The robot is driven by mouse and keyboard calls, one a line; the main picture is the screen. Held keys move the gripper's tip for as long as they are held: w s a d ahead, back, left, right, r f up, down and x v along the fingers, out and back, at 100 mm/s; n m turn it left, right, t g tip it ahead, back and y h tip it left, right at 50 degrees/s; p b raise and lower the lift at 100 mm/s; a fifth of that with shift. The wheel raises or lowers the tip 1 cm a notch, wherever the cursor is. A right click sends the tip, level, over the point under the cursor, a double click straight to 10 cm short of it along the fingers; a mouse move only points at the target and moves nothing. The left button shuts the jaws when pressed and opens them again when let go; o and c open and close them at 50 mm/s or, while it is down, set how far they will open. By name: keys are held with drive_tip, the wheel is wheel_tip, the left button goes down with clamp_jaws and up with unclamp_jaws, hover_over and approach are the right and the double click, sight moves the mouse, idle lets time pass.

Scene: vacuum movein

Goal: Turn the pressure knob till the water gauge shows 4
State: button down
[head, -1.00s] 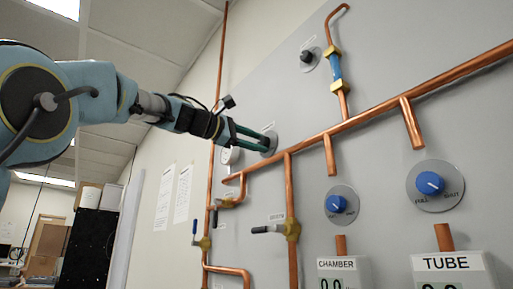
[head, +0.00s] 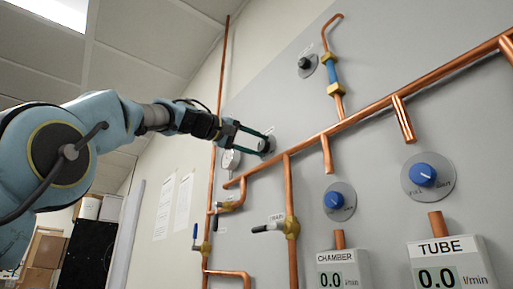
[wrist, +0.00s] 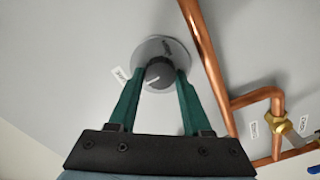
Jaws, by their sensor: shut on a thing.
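The pressure knob (wrist: 159,73) is a dark round knob with a white pointer line, on a grey round plate (wrist: 150,47) on the panel. My gripper (wrist: 160,80) has its two green fingers on either side of the knob, shut on it. In the head view my gripper (head: 263,142) reaches the panel at upper left of the pipes and mostly hides the knob. A round white gauge (head: 231,160) sits just below left of the gripper. Its reading is too small to make out.
A copper pipe (wrist: 203,60) runs close to the right of my fingers in the wrist view. Blue knobs (head: 422,174), a CHAMBER meter (head: 343,270) and a TUBE meter (head: 452,268) reading 0.0 are at right. Valves (head: 291,228) with levers sit below.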

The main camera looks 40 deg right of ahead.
drive_tip(key=m+b, duration=0.1)
drive_tip(key=m, duration=0.5)
drive_tip(key=shift+f+m, duration=0.1)
drive_tip(key=shift+m, duration=0.2)
drive_tip(key=m+b, duration=0.1)
drive_tip(key=m, duration=0.5)
drive_tip(key=shift+s+m, duration=0.15)
drive_tip(key=shift+m, duration=0.15)
drive_tip(key=shift+c, duration=1.7)
unclamp_jaws()
drive_tip(key=shift+a, duration=0.15)
